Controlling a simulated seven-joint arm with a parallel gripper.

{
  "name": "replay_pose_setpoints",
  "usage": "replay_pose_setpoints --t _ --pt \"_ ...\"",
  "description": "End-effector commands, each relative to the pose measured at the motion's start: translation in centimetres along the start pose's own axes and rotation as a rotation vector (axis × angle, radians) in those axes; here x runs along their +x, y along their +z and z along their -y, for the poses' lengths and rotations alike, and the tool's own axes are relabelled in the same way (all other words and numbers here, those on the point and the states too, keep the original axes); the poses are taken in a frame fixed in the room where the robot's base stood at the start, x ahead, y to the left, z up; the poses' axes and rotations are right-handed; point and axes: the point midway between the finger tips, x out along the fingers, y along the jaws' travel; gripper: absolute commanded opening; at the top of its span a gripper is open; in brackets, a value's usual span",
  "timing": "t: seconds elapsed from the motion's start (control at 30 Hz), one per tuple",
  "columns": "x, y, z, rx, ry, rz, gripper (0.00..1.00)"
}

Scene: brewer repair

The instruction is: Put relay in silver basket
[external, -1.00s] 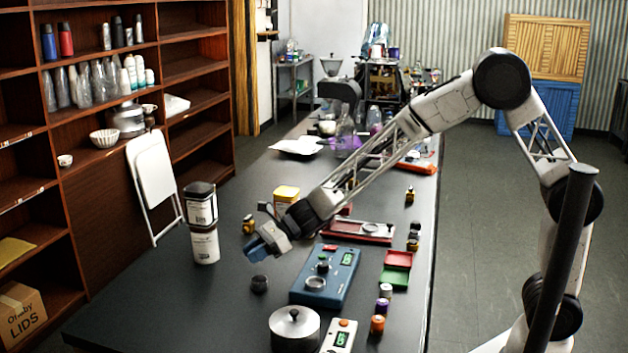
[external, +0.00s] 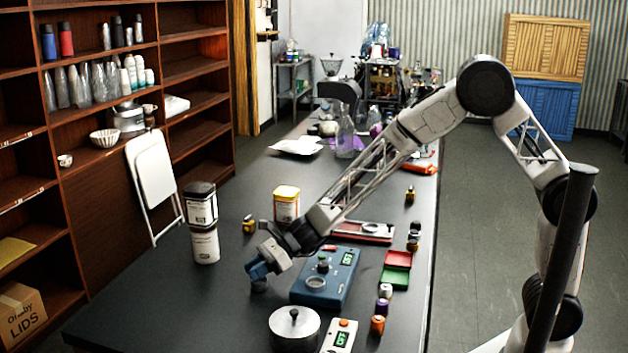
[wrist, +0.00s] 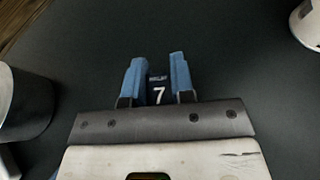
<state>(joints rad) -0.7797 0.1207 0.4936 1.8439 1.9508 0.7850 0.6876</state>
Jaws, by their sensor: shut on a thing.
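My gripper (external: 257,270) is low over the near left part of the black table. In the wrist view its two blue fingers (wrist: 157,72) are shut on a small dark piece marked with a white 7 (wrist: 159,95), which I take for the relay. In the external view the dark round piece (external: 259,286) shows just below the fingertips, at the table top; its upper part is hidden. A silver round vessel with a knob on top (external: 294,328), perhaps the silver basket, stands to the right and nearer the camera. A grey metal vessel (wrist: 25,105) shows at the wrist view's left edge.
A blue device with a green display (external: 325,279) lies right of my gripper. A white-and-black canister stack (external: 204,245) stands to the left. A second display device (external: 340,337) is beside the silver vessel. Small coloured cylinders line the right edge. The near left table is clear.

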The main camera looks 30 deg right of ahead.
Motion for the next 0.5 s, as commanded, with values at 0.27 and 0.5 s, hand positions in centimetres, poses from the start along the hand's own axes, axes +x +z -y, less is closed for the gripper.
replay_pose_setpoints --t 0.27,0.5 --pt "-0.01 0.03 0.00 0.000 0.000 0.000 0.41" --pt "-0.01 0.04 0.00 0.000 0.000 0.000 0.53"
